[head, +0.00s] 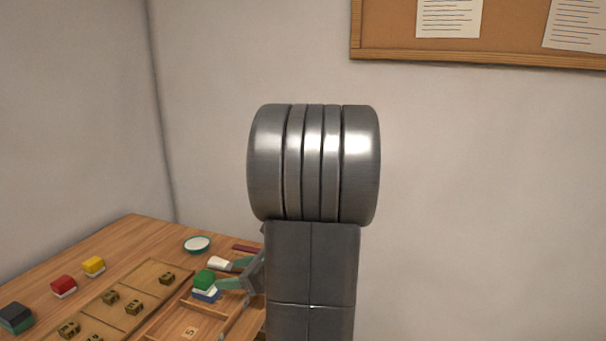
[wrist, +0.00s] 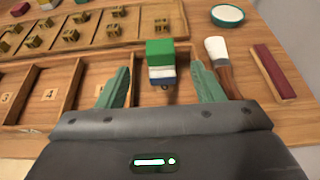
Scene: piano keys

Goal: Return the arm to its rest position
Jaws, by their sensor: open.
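My gripper (head: 228,274) is over the wooden table, partly hidden behind my arm in the head view. In the wrist view its two green fingers (wrist: 161,68) are spread apart with nothing held. A block stack (wrist: 160,60), green over white and blue, stands just beyond and between the fingertips, with a gap on each side. The stack also shows in the head view (head: 205,284), by the edge of a wooden compartment tray (wrist: 80,64). My arm rises upright in the middle of the head view.
A white-tipped brush (wrist: 216,48) lies close by the right finger. A dark red bar (wrist: 272,70) and a teal-rimmed dish (wrist: 228,15) are farther right. Several small brown cubes sit in the tray. Red (head: 64,286) and yellow (head: 94,266) blocks lie at left.

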